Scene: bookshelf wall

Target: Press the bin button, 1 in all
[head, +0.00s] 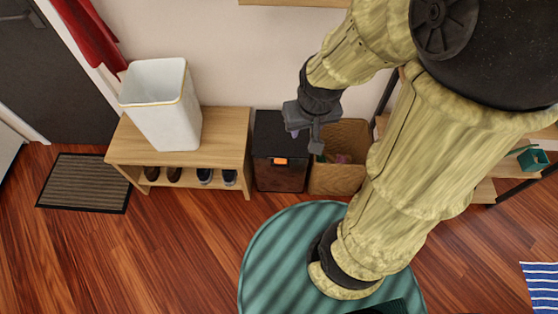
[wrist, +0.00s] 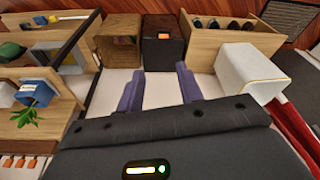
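The dark bin (head: 279,180) stands on the floor against the wall, between the wooden bench and a woven basket. Its orange button (head: 280,161) is on the upper front and is in clear sight. In the wrist view the bin (wrist: 160,53) is beyond the fingertips, and the orange button (wrist: 164,35) shows on it. My gripper (head: 306,141) appears right of the bin in the head view, above the basket area. In the wrist view my gripper (wrist: 159,72) has two purple fingers apart with nothing between them. No contact with the button is visible.
A wooden bench (head: 225,130) with shoes below carries a white basket (head: 170,125) at left. The woven basket (head: 335,181) is right of the bin. A shelf (wrist: 55,52) stands beyond it. A round green rug (head: 270,250) and open wood floor lie in front.

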